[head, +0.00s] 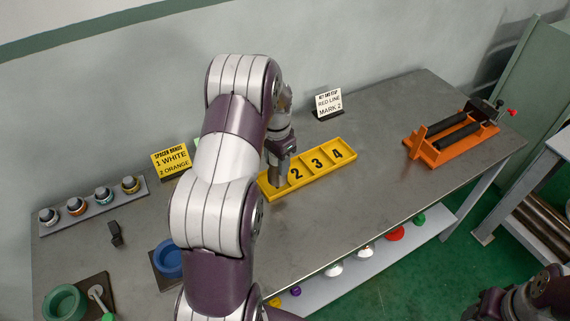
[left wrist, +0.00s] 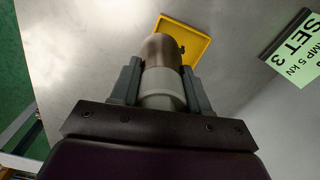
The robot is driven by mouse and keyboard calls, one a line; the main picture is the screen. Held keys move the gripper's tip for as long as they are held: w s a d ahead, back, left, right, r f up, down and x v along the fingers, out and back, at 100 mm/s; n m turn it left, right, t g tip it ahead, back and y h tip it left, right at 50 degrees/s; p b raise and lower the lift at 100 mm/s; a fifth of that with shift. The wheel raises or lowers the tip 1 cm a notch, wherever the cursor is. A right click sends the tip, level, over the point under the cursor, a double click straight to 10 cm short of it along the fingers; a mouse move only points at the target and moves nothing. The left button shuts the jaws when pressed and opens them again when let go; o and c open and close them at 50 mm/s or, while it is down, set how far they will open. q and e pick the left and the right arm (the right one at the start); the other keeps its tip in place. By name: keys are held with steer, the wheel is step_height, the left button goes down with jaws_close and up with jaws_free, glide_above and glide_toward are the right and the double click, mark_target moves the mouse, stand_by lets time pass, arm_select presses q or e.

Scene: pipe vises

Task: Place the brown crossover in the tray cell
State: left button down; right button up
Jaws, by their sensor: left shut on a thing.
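My left gripper (left wrist: 161,72) is shut on the brown crossover (left wrist: 160,50), a short cylinder with a brown end and a pale collar between the fingers. In the head view my left gripper (head: 280,148) points down over the left end of the yellow tray (head: 318,174). Cells marked 2, 3 and 4 show empty; the leftmost cell is mostly hidden by my arm and gripper. In the left wrist view the crossover's far end overlaps the yellow tray (left wrist: 205,42); I cannot tell whether it touches it. My right gripper is not in view; part of my right arm shows at lower right.
A grey rack (head: 92,208) with several banded fittings lies at left. A blue ring (head: 168,258) and green ring (head: 64,302) are nearer. Yellow (head: 171,160) and white (head: 327,103) signs stand behind. An orange vise (head: 452,140) is at right; the bench between is clear.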

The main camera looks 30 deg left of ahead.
mark_target(272, 167)
arm_select(q)
steer(key=a+f, duration=0.1)
steer(key=f, duration=0.1)
steer(key=w+a+f+p, duration=0.1)
steer(key=a+f, duration=0.1)
steer(key=f, duration=0.1)
steer(key=shift+w+f, duration=0.35)
steer(key=shift+w, duration=0.05)
steer(key=shift+w+f, duration=0.1)
steer(key=shift+f, duration=0.05)
steer(key=shift+f, duration=0.1)
